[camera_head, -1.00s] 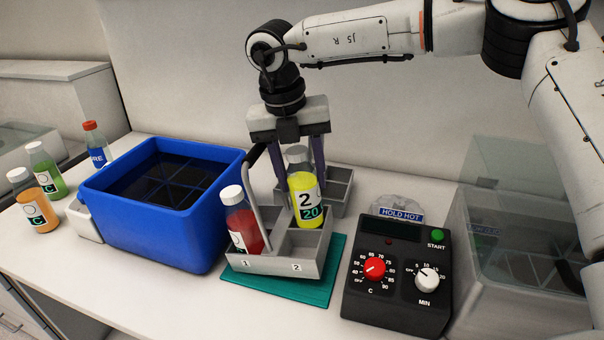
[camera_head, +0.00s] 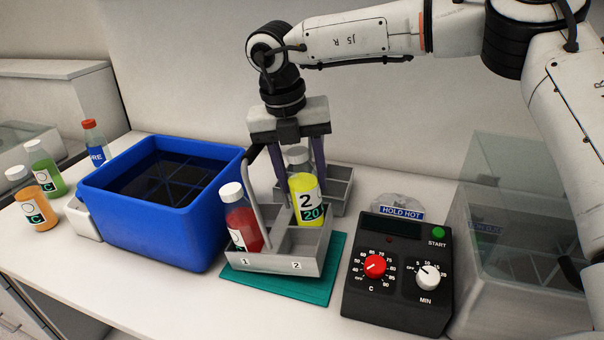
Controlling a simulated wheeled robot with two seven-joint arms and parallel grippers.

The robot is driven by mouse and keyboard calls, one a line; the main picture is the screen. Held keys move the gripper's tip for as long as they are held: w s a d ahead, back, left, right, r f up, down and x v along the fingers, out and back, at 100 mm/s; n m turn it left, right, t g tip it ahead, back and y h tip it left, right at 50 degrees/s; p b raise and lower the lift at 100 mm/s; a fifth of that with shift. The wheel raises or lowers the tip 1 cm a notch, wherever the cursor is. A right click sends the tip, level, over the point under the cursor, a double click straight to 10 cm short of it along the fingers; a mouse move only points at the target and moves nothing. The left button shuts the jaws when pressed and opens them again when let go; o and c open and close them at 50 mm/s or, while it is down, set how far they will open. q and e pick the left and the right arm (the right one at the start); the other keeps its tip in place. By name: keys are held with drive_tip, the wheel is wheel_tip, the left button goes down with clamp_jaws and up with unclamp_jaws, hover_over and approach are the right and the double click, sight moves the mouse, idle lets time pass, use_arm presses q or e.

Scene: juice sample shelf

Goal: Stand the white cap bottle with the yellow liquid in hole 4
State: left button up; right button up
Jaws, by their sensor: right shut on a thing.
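The bottle with yellow liquid (camera_head: 307,207) has a pale, greyish-white cap and a label reading 2 and 20. It stands nearly upright at the grey carrier (camera_head: 268,264), behind the front compartment marked 2. My right gripper (camera_head: 290,170) points down and is shut on this bottle near its top. Its fingers partly hide behind the bottle. The bottle's base is low at the carrier's dividers; I cannot tell whether it touches the floor of a compartment. Compartment 2 looks empty. No mark 4 is readable. My left gripper is out of view.
A white-capped red bottle (camera_head: 242,220) leans in compartment 1, beside the carrier's upright handle (camera_head: 252,190). A teal mat (camera_head: 320,285) lies underneath. A blue bath (camera_head: 150,225) stands left, a black control box (camera_head: 398,275) right. Another grey rack (camera_head: 342,180) is behind.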

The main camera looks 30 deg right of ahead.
drive_tip(key=shift+w+a+r+p, duration=0.1)
drive_tip(key=shift+r+p, duration=0.5)
drive_tip(key=shift+r, duration=0.6)
drive_tip(key=o, duration=1.4)
drive_tip(key=shift+o, duration=0.2)
drive_tip(key=shift+f, duration=0.15)
